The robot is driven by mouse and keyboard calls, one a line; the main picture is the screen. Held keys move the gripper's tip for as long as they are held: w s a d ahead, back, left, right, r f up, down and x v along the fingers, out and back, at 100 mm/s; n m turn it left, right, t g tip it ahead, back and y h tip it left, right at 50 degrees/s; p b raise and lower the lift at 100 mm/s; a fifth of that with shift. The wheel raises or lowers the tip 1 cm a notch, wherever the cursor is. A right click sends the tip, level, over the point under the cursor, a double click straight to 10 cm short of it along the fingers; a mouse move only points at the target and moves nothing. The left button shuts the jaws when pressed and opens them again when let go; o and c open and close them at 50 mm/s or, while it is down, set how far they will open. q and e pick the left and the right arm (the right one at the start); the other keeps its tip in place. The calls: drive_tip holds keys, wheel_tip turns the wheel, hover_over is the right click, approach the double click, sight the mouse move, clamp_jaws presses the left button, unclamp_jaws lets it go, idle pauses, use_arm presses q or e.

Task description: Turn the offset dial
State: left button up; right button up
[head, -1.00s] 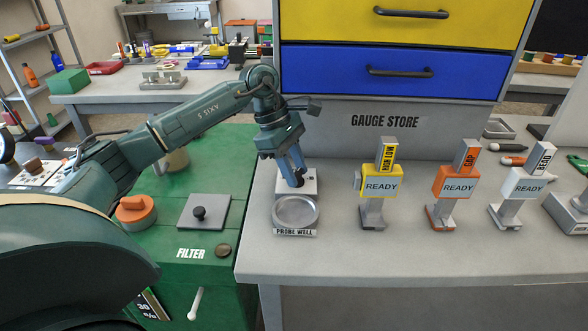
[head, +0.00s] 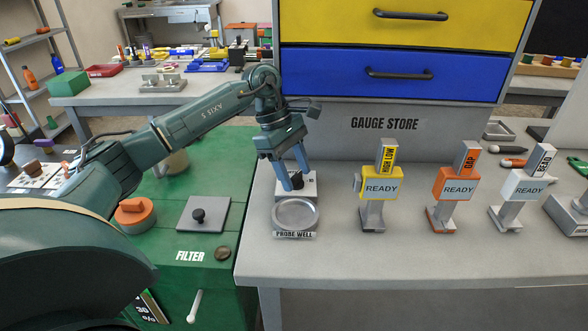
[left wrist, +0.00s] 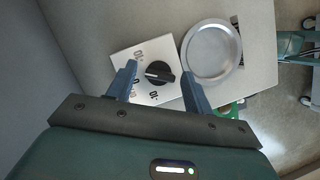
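The offset dial (left wrist: 159,72) is a black knob with a white pointer line on a white plate (left wrist: 126,54) with printed marks. In the head view the dial (head: 297,181) sits just behind the round probe well (head: 296,214). My left gripper (head: 296,177) points down over the plate. In the left wrist view, the fingers of the left gripper (left wrist: 160,79) are apart, one on each side of the knob, with visible gaps. I cannot tell how far down they reach beside it. My right gripper is not in view.
A yellow READY gauge (head: 380,186), an orange one (head: 456,186) and a white one (head: 524,184) stand right of the well. The grey cabinet with the blue drawer (head: 395,73) rises behind. A green FILTER cabinet (head: 170,235) is on the left. The front bench edge is clear.

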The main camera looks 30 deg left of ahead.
use_arm(q)
drive_tip(key=shift+o, duration=0.2)
drive_tip(key=shift+r, duration=0.15)
drive_tip(key=v, duration=1.3)
